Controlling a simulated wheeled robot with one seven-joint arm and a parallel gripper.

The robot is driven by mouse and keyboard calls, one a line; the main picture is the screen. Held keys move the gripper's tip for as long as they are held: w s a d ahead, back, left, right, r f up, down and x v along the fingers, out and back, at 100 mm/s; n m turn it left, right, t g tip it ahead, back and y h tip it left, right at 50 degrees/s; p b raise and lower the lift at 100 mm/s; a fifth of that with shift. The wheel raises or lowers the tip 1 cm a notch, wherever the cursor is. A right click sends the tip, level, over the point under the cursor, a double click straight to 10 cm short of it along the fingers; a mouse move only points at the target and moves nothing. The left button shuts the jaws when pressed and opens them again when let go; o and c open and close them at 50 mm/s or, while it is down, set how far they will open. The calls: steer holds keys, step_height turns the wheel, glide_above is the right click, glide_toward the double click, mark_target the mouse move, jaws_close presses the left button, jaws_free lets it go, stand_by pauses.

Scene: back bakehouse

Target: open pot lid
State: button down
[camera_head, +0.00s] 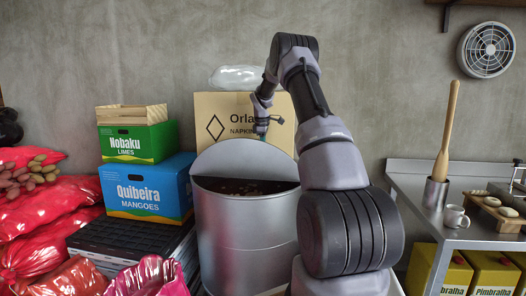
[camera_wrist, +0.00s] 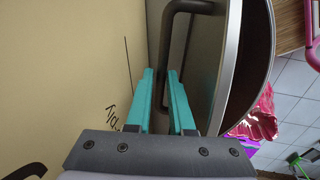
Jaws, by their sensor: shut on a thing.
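The large silver pot (camera_head: 246,230) stands in the middle of the head view, with dark contents partly showing inside. Its grey lid (camera_head: 230,160) is tilted up steeply at the back of the opening. In the wrist view the lid (camera_wrist: 212,60) is seen from its outer side, with a dark bar handle (camera_wrist: 168,40). My gripper (camera_head: 262,128) is behind the lid's upper edge. In the wrist view its teal fingers (camera_wrist: 162,76) are shut on the handle. The grip itself is hidden from the head view by the lid.
A cardboard napkin box (camera_head: 215,112) stands close behind the lid. A blue mango box (camera_head: 146,188) and a green lime box (camera_head: 138,142) are stacked left of the pot. Red sacks (camera_head: 45,215) lie far left. A steel counter (camera_head: 470,236) is at right.

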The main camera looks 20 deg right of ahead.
steer(key=shift+w+d+r, duration=0.15)
steer(key=shift+w+d, duration=0.05)
steer(key=shift+d, duration=0.3)
steer(key=c, duration=1.1)
jaws_free()
steer(key=shift+o, duration=1.1)
steer(key=shift+w+d+f, duration=0.1)
steer(key=shift+w+f, duration=0.05)
steer(key=shift+f, duration=0.05)
step_height(320, 180, up, 11)
steer(key=s+a, duration=0.1)
steer(key=shift+s+a+f, duration=0.2)
steer(key=shift+s, duration=0.2)
steer(key=shift+r, duration=0.1)
